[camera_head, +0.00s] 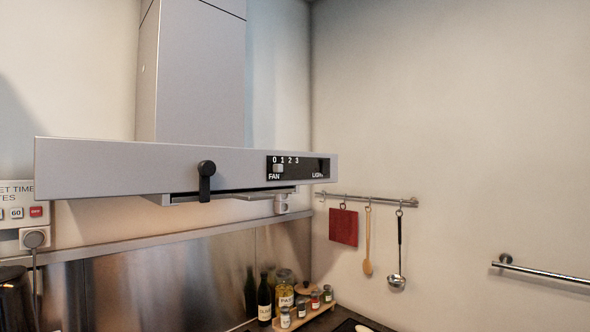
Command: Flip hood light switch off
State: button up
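The grey range hood (110,170) spans the left and middle of the head view, with its tall duct above. A black control panel (298,167) is on the right part of its front. The panel shows FAN with the marks 0 1 2 3 and a light-coloured fan knob (278,169) at the left, below the 0. A LIGHT label is at the panel's right end. The light switch above that label is too small and dark to make out, so its position cannot be told. My gripper is not in view.
A wall rail (370,199) holds a red cloth (343,227), wooden spoon (367,245) and ladle (397,281). Bottles and jars (285,292) stand below. Another bar (540,272) is at right. Space before the panel looks clear.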

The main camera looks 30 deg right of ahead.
aim_at(324, 165)
jog(key=k, duration=0.5)
jog(key=z, duration=1.8)
jog(key=i, duration=0.95)
jog(key=u, duration=2.5)
